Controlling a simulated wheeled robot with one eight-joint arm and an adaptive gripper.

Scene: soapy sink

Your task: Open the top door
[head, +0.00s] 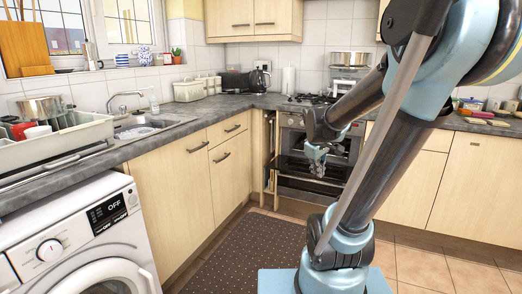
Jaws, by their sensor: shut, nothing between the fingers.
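The built-in oven (291,123) stands under the hob in the far corner of the head view. Its dark top door (290,168) appears tilted down and outward, with an opening above it; how far it is lowered is hard to tell. A lower silver-and-dark front (300,189) shows beneath it. My gripper (317,170) is shut and empty, in front of the oven and over the door in the picture. Whether it touches the door cannot be told. My gripper and arm hide the oven's right part.
A washing machine (75,238) and counter (100,160) with a sink (145,128) line the left. A dotted dark mat (240,250) lies on the floor before the cabinets (175,190). Tiled floor (420,268) is clear at right. A narrow gap beside the oven's left holds a rack.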

